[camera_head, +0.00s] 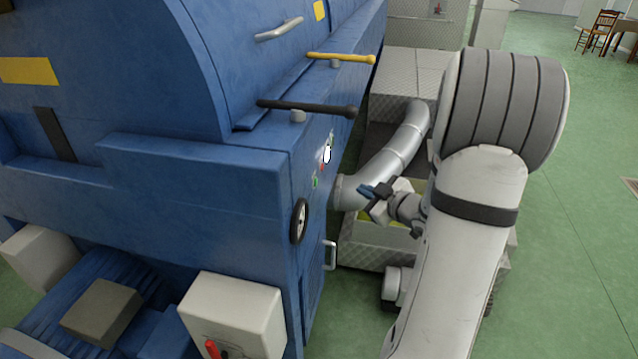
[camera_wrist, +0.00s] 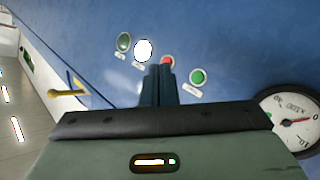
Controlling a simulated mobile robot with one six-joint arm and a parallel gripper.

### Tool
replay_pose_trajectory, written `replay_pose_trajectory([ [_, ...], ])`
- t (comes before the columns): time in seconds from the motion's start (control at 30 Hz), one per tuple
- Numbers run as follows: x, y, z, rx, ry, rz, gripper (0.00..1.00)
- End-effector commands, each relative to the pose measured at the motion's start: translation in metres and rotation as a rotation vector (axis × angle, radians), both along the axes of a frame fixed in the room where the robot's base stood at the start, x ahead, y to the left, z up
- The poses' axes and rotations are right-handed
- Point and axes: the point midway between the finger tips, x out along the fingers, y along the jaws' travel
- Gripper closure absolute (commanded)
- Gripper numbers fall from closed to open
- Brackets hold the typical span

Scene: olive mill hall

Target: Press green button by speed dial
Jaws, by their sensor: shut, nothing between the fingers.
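The green button (camera_wrist: 198,77) is a bright round button on the blue machine's panel, next to the speed dial (camera_wrist: 292,118), a white round gauge with a red needle. In the head view the green button (camera_head: 315,183) is small and sits above the dark-rimmed dial (camera_head: 299,221). My gripper (camera_head: 363,189) is shut and empty, pointing at the panel from the right, with a gap visible. In the wrist view the closed fingertips (camera_wrist: 160,68) overlap the red button's lower left, to the left of the green button. The dial's right side is cut off.
A red button (camera_wrist: 167,62), a lit white lamp (camera_wrist: 143,50) and a dark green round fitting (camera_wrist: 124,41) line the panel. A yellow lever (camera_head: 341,58) and black lever (camera_head: 308,108) jut out above. A metal pipe (camera_head: 392,157) runs behind my gripper. Green floor is free at right.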

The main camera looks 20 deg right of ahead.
Motion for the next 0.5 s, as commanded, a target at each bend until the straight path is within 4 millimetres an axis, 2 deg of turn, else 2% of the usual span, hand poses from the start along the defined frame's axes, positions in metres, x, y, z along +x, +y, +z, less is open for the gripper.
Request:
replay_pose_trajectory([
  [0.5, 0.038, 0.056, -0.002, -0.001, -0.001, 0.004, 1.0],
])
